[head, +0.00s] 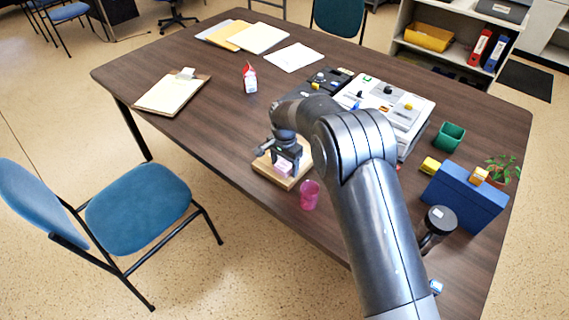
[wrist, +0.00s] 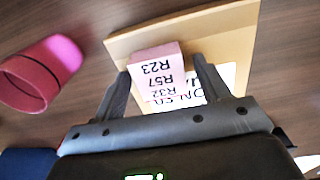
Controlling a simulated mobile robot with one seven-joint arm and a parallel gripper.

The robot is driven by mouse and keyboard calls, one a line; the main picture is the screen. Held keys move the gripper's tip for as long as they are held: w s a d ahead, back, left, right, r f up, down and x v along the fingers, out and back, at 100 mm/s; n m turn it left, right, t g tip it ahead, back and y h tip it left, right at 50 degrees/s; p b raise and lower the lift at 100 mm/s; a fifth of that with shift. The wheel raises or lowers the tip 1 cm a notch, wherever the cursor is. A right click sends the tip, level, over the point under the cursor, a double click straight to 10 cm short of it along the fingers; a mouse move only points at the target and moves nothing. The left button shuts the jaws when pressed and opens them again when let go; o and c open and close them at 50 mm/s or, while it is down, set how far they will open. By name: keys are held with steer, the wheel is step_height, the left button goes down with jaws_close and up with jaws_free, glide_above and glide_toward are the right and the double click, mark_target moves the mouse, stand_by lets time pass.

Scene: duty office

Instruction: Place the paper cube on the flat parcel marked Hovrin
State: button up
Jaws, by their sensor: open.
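The paper cube (head: 284,168) is a small pink block with handwritten codes such as R23, R57 and R32 on it. It appears to rest on a flat tan parcel (head: 266,171) near the table's front edge. In the wrist view the cube (wrist: 157,62) stands between my fingers, over the parcel (wrist: 222,28). A white label (wrist: 217,80) on the parcel is partly covered by the cube and a finger, so its name cannot be fully read. My gripper (wrist: 160,72) is open, with a finger on either side of the cube and small gaps showing.
A pink cup (head: 309,195) stands right beside the parcel, near the table edge.

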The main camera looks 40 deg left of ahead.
mark_target(285, 164)
steer(key=shift+r, duration=0.1)
step_height(285, 164, up, 12)
stand_by(0.5)
steer(key=shift+r, duration=0.15)
steer(key=w+d+r+t+y, duration=0.1)
steer(key=w+d+r, duration=0.2)
steer(key=d+r, duration=0.5)
steer(key=w+d+r, duration=0.3)
steer(key=d+r, duration=0.2)
steer(key=d, duration=0.4)
steer(key=s+d+r+t, duration=0.1)
steer(key=d+r, duration=0.3)
steer(key=d, duration=0.4)
steer(key=s+d+r, duration=0.1)
steer(key=d+r, duration=0.2)
steer(key=d, duration=0.5)
steer(key=s+d+r+t, duration=0.15)
steer(key=s+d, duration=0.25)
steer(key=d, duration=0.4)
steer(key=s+d+r+t, duration=0.1)
steer(key=s+d+r, duration=0.1)
steer(key=s+d, duration=0.45)
steer(key=s+d+f+t+h, duration=0.1)
steer(key=s+d+f, duration=0.3)
steer(key=s+d, duration=0.5)
steer(key=shift+s+d+f, duration=0.15)
steer(key=shift+s+d, duration=0.1)
steer(key=shift+d, duration=0.5)
